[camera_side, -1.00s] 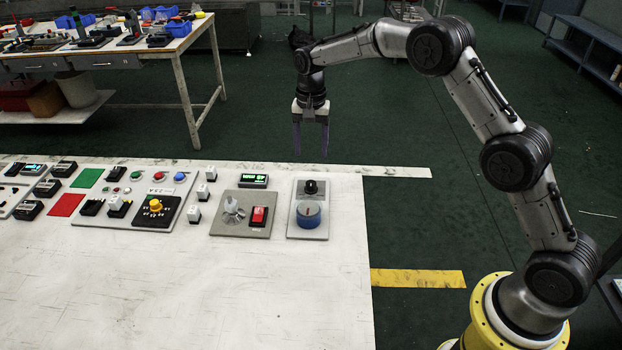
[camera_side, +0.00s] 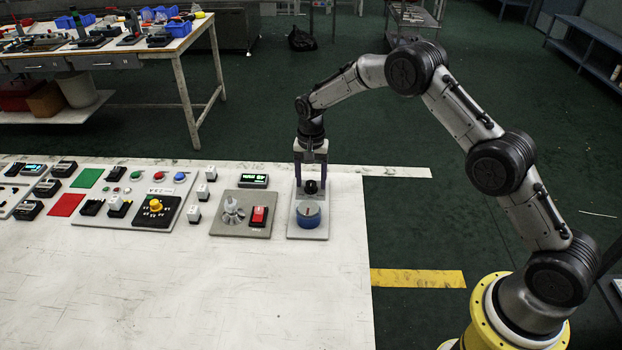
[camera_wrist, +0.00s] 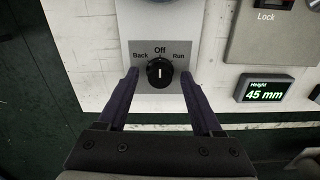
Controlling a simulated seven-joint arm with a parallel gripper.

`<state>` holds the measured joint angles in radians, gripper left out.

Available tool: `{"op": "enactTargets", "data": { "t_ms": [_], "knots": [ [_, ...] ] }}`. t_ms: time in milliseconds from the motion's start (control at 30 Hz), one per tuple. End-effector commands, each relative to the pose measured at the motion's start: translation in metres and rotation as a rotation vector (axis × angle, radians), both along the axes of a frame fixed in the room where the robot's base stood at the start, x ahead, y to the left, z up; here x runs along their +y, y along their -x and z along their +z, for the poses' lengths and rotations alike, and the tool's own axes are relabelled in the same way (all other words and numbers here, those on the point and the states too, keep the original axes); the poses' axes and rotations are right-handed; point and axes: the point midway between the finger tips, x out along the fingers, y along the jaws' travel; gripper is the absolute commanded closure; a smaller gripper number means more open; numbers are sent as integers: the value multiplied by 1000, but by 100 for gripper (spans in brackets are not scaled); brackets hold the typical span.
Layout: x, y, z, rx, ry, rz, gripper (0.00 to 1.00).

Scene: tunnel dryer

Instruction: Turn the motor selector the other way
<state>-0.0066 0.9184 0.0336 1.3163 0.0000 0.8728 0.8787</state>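The motor selector (camera_side: 310,187) is a small black rotary knob on a light grey panel (camera_side: 320,233) at the table's right end. In the wrist view, the selector (camera_wrist: 160,73) has labels Back at left, Off above and Run at right. Its white mark stands about upright, in line with Off. My gripper (camera_side: 311,181) is open and points down at the selector. In the wrist view, the fingers of my gripper (camera_wrist: 159,77) lie either side of the knob, with visible gaps; I cannot tell their exact height.
A blue round knob (camera_side: 308,215) sits on the same panel, in front of the selector. To the left are a display (camera_side: 254,181) reading Height 45 mm in the wrist view, a grey dial (camera_side: 232,210) and a red switch (camera_side: 259,216). The table front is clear.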

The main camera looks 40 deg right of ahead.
Motion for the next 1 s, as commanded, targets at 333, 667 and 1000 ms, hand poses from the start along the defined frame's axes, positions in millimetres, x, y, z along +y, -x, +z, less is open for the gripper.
{"op": "enactTargets", "data": {
  "t_ms": [333,667,1000],
  "knots": [
    [0,0,0,0,0,0,94],
    [0,0,1,0,0,12,100],
    [0,0,1,0,0,171,100]
  ]
}}
